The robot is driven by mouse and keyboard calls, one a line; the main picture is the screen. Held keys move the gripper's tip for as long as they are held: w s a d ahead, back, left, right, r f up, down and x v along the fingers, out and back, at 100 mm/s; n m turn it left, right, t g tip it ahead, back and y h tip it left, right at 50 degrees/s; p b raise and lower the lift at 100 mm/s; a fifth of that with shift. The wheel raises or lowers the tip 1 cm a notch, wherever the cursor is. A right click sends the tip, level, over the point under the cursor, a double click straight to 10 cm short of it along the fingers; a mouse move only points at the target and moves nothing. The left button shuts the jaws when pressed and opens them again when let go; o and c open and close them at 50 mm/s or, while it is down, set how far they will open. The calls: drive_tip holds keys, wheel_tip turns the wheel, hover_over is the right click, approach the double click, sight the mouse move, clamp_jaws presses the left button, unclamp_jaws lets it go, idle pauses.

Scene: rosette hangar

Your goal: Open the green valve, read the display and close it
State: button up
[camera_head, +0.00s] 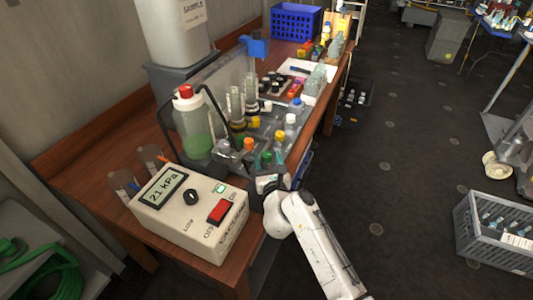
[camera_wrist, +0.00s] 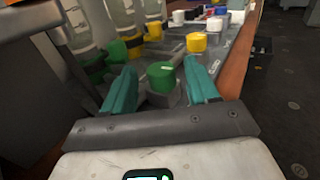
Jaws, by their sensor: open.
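The green valve (camera_wrist: 161,77), a round green knob, stands between my gripper's two teal fingers in the wrist view, with a gap visible on each side. My gripper (camera_wrist: 159,72) is open and points at it. In the head view the green valve (camera_head: 267,158) is a small knob at the bench's front edge, partly hidden, with my gripper (camera_head: 268,175) just in front of it. The display (camera_head: 161,187) on the beige box reads 21 kPa. Whether the valve is open or closed I cannot tell.
Other knobs stand close by: a yellow knob (camera_wrist: 196,42) and an orange one (camera_head: 248,144). The beige box (camera_head: 205,225) with a red switch sits left of my gripper. A red-capped bottle (camera_head: 192,122) stands behind. Open floor (camera_head: 400,180) lies to the right.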

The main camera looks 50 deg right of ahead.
drive_tip(key=shift+x, duration=1.25)
